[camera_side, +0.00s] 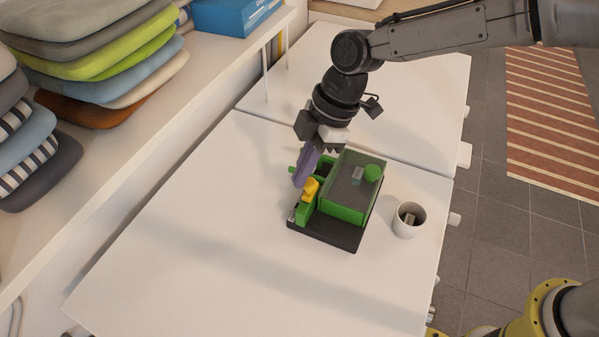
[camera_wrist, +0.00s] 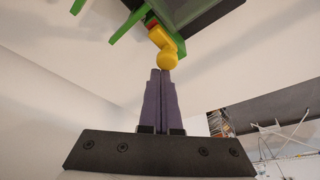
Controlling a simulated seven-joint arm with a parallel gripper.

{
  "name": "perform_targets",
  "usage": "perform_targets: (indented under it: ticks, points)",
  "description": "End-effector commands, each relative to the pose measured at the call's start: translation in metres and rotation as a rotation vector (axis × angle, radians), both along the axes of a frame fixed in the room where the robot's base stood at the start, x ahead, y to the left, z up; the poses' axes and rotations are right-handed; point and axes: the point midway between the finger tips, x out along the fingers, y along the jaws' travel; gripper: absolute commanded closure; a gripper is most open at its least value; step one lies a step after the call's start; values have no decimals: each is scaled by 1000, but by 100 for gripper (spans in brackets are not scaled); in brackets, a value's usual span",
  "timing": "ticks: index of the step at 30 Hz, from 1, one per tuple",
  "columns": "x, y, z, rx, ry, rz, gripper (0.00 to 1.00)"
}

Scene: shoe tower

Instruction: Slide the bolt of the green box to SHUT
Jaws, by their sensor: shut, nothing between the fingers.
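The green box (camera_side: 344,211) has dark see-through walls and a green knob on top, and stands on a dark base plate (camera_side: 325,232). The yellow bolt (camera_side: 311,188) lies along its left side in the side view. In the wrist view the yellow bolt (camera_wrist: 167,58) shows at the top centre, with a red patch beside it and green parts around it. My gripper (camera_side: 298,184) has purple fingers pointing down beside the bolt. In the wrist view my gripper (camera_wrist: 160,72) is shut and empty, its tips right at the bolt's round knob. I cannot tell whether they touch.
A white cup (camera_side: 408,219) with something inside stands right of the box. The white table (camera_side: 190,245) is clear to the left and front. A shelf (camera_side: 200,103) with stacked cushions (camera_side: 95,50) and a blue box (camera_side: 232,14) runs along the left.

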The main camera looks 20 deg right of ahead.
Motion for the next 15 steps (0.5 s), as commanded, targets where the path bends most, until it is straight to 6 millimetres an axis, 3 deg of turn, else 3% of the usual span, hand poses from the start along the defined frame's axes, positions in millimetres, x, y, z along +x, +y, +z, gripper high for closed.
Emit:
perform_targets:
  ticks: [5, 11, 12, 15]
  points:
    - [0, 6, 1, 0, -1, 2, 100]
    - [0, 38, 6, 1, -1, 5, 100]
    - [0, 43, 10, 2, -3, 3, 100]
    - [1, 30, 35, 3, -5, -2, 100]
